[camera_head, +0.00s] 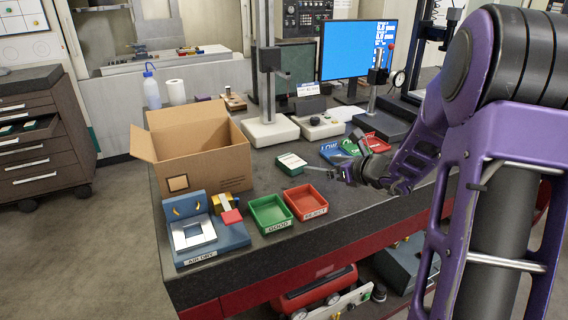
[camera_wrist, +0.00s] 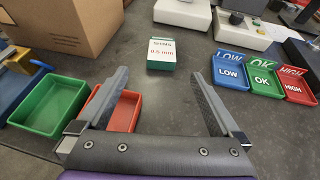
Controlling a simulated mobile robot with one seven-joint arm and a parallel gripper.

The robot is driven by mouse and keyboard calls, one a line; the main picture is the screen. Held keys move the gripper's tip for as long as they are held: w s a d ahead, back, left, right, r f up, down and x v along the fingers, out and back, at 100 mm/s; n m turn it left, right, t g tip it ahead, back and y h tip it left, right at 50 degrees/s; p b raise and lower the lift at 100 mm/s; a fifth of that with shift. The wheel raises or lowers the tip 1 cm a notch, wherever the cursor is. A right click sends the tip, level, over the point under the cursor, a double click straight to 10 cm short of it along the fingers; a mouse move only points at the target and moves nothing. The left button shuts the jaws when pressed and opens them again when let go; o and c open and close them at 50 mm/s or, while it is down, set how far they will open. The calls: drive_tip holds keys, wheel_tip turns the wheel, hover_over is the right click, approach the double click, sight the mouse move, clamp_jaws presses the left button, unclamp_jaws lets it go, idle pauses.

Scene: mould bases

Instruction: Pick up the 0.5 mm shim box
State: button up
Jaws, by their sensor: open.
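The 0.5 mm shim box (camera_wrist: 161,54) is a small green and white box with red "0.5 mm" lettering. It lies on the dark bench top, beyond and between my fingertips in the wrist view. In the head view the shim box (camera_head: 291,164) sits behind the red tray and left of my gripper. My gripper (camera_wrist: 162,75) is open and empty, its two fingers spread wide and apart from the box. In the head view my gripper (camera_head: 322,171) reaches in from the right, above the bench.
A green GOOD tray (camera_head: 262,227) and a red REJECT tray (camera_head: 319,213) stand at the front edge. An open cardboard box (camera_head: 222,162) is at left. LOW, OK and HIGH bins (camera_wrist: 232,83) stand at right in the wrist view. The bench around the shim box is clear.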

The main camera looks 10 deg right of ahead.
approach(291, 159)
drive_tip(key=x, duration=0.3)
drive_tip(key=shift+w+a+f, duration=0.15)
drive_tip(key=shift+w+a, duration=0.05)
drive_tip(key=shift+a, duration=0.2)
drive_tip(key=shift+p+x, duration=0.35)
drive_tip(key=shift+x, duration=2.75)
drive_tip(key=shift+d, duration=0.25)
drive_tip(key=c, duration=1.5)
